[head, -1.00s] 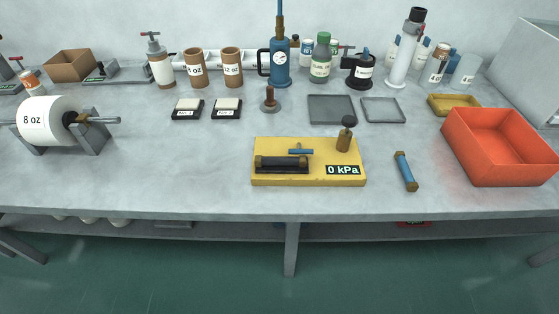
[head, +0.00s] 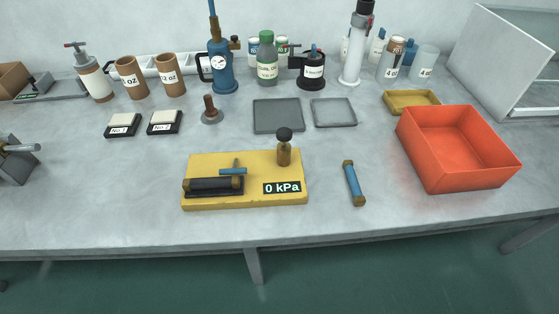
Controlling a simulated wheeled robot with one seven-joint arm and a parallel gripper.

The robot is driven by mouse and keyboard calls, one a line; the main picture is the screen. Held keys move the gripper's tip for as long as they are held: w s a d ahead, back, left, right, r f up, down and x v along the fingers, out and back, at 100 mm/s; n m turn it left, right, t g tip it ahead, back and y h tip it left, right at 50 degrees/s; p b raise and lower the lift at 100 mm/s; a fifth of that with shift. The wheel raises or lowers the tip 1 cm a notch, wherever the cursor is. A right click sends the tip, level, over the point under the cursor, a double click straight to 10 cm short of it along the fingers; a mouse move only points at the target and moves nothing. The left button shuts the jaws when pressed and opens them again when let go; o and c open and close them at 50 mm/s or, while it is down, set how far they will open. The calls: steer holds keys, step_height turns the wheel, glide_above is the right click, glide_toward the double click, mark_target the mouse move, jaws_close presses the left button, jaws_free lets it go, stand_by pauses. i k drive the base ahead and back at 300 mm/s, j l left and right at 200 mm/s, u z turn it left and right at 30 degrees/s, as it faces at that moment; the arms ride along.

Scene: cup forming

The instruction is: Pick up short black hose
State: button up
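A short black hose (head: 215,187) with brass-coloured ends lies at the front left of the yellow test plate (head: 245,203) in the head view. It rests on or in a dark holder; I cannot tell whether it is fastened. A small valve with a blue handle (head: 232,170) stands just behind it. A brass knob with a black top (head: 284,150) stands at the plate's back right. The plate's display reads 0 kPa. My gripper is not in view.
A blue hose with brass ends (head: 353,183) lies on the bench right of the plate. An orange-red bin (head: 458,165) stands at the right. Two grey trays, one of them here (head: 278,116), and several bottles stand behind. The bench's front strip is clear.

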mark_target(187, 185)
steer(key=j+z, duration=1.3)
steer(key=k+j, duration=0.1)
steer(key=j, duration=0.3)
steer(key=k+j+z, duration=0.15)
steer(key=j, duration=0.3)
steer(key=k+j, duration=0.1)
steer(key=j, duration=0.3)
steer(key=k+j+z, duration=0.15)
steer(key=j, duration=0.25)
steer(key=k+j, duration=0.15)
steer(key=j, duration=0.25)
steer(key=k+j+z, duration=0.15)
steer(key=j, duration=0.2)
steer(key=k+j, duration=0.15)
steer(key=j, duration=0.25)
steer(key=k+j, duration=0.1)
steer(key=j, duration=0.2)
steer(key=k+j, duration=0.25)
steer(key=j, duration=0.3)
steer(key=z, duration=0.05)
